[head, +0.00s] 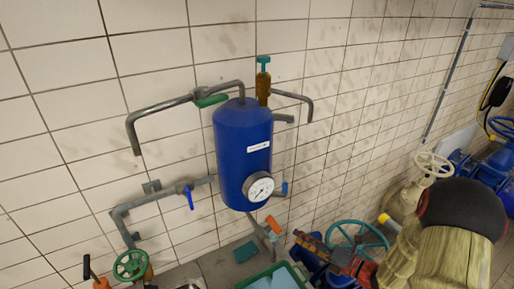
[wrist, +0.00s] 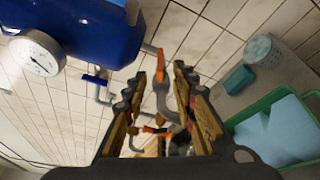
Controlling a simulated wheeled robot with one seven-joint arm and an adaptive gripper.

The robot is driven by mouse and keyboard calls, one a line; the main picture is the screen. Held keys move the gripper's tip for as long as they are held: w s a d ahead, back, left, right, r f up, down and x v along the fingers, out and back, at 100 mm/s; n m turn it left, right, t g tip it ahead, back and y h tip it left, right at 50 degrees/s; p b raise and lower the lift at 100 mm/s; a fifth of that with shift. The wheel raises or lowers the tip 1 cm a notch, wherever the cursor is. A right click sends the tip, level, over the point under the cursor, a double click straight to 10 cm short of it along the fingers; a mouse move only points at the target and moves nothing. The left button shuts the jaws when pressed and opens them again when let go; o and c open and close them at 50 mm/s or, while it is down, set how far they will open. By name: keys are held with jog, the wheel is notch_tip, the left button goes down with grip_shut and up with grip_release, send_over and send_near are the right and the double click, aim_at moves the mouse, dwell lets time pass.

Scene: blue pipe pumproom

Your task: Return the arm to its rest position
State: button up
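My gripper (wrist: 161,76) shows in the wrist view with its two fingers apart and nothing held between them. Behind the gap is a grey pipe with orange-handled valves, apart from the fingers as far as I can tell. In the head view my arm (head: 445,250) is bent at the lower right, low in front of the wall.
A blue tank (head: 243,150) with a round gauge (head: 259,187) hangs on the tiled wall, with pipes and valve handles around it. A green crate (wrist: 291,159) holding light blue material and a teal sponge (wrist: 238,79) are nearby. A teal handwheel (head: 358,234) is close to my arm.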

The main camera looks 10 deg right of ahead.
jog(key=s+a+f+n+g+b, duration=0.2)
jog(key=s+a+f+n+g, duration=0.3)
jog(key=s+n, duration=0.55)
jog(key=s+a+n+g+b, duration=0.25)
jog(key=s+n+g, duration=0.45)
jog(key=n, duration=0.6)
jog(key=s+d+n+h+b, duration=0.4)
jog(key=n+h+b, duration=0.35)
jog(key=n, duration=0.45)
jog(key=a+r+n+t+h+b, duration=0.2)
jog(key=a+r+n+t+b, duration=0.1)
jog(key=b, duration=0.5)
jog(key=shift+a+r+n+t, duration=0.35)
jog(key=shift+r+n+t, duration=0.5)
jog(key=shift+n, duration=0.6)
